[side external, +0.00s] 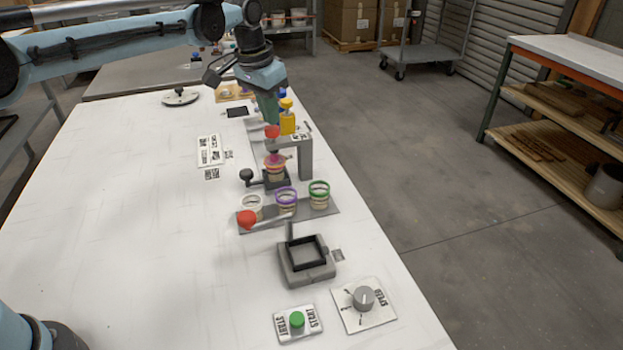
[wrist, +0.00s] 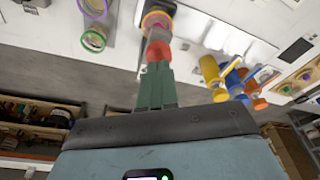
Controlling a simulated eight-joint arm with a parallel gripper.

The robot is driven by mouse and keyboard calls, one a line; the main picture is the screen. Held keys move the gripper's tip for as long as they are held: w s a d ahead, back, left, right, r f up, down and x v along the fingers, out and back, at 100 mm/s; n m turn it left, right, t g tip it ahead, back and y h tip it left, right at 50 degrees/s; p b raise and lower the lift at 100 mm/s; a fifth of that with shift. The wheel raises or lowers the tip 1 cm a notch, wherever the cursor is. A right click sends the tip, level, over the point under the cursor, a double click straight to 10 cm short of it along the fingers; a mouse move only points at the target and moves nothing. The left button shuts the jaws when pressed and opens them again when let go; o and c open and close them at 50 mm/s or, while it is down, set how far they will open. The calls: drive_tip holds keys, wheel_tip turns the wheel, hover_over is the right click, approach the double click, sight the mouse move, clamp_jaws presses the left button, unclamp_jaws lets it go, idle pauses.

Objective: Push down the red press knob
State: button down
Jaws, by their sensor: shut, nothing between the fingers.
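The red press knob (side external: 272,131) tops the grey press stand (side external: 305,158). A cup with a pinkish rim (side external: 275,162) stands beneath it. My gripper (side external: 271,122) has its green fingers shut together and pointing down, right above the knob. In the wrist view the fingertips (wrist: 157,66) line up with the red knob (wrist: 158,50) and overlap its near edge. I cannot tell whether they touch it. The ringed cup (wrist: 155,22) shows beyond the knob.
A yellow dispenser (side external: 287,121) stands close right of my fingers, with blue ones behind. White, purple (side external: 286,198) and green ringed cups stand in front, near a red-ended lever (side external: 247,220). A square holder (side external: 306,262), green button (side external: 297,320) and speed dial (side external: 363,298) are nearer. The table's left is mostly clear.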

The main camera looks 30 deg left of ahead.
sight(271, 129)
drive_tip(key=shift+f, duration=0.25)
idle(0.4)
drive_tip(key=shift+f, duration=0.75)
drive_tip(key=shift+r, duration=0.95)
idle(0.3)
drive_tip(key=shift+r, duration=2)
